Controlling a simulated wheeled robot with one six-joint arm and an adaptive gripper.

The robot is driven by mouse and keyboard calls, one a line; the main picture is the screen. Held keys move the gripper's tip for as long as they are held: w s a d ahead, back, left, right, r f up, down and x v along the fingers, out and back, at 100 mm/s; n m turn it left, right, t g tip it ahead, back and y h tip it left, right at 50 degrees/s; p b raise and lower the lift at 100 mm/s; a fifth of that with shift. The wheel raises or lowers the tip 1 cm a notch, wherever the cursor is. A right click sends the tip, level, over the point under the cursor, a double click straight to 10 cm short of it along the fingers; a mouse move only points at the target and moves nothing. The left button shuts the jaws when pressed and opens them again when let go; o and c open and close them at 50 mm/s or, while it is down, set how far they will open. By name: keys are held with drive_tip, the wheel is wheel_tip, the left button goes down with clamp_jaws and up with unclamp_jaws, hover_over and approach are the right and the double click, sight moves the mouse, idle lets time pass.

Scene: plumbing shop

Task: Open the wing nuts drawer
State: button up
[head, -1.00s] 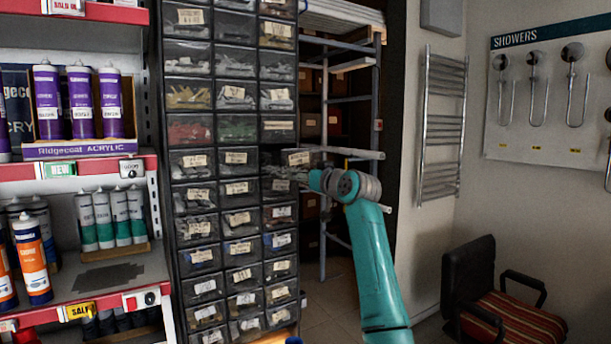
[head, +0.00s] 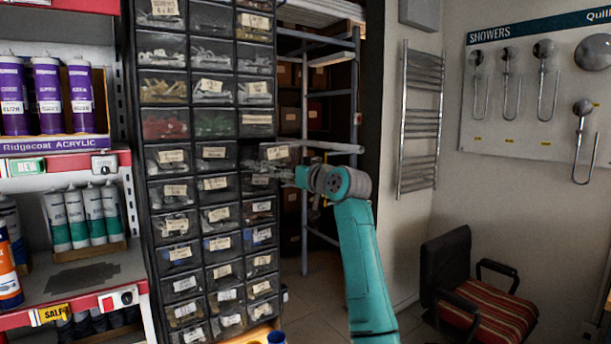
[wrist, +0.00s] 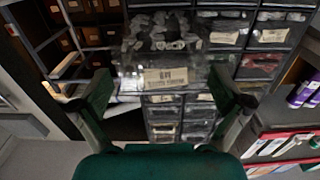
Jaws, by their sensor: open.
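A clear-fronted drawer (head: 277,152) with a white label stands out from the right column of the black drawer cabinet (head: 142,200). In the wrist view this drawer (wrist: 172,77) is large and central, its label facing me. Grey metal pieces show inside it behind its front. The label is too blurred to read. My gripper (head: 272,174) is in front of the pulled-out drawer. In the wrist view my gripper (wrist: 160,80) has its fingers wide apart, one on each side of the drawer front, with nothing clasped. I cannot tell whether either finger touches it.
Shelves with purple-labelled tubes (head: 47,95) stand left of the cabinet. A metal rack (head: 330,110) is right of it. A towel radiator (head: 420,120) and a showers display board (head: 535,100) hang on the wall. A striped chair (head: 487,315) stands at the right, with open floor before it.

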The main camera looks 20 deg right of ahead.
drive_tip(key=v, duration=0.8)
drive_tip(key=shift+s, duration=0.25)
drive_tip(key=shift+d, duration=0.1)
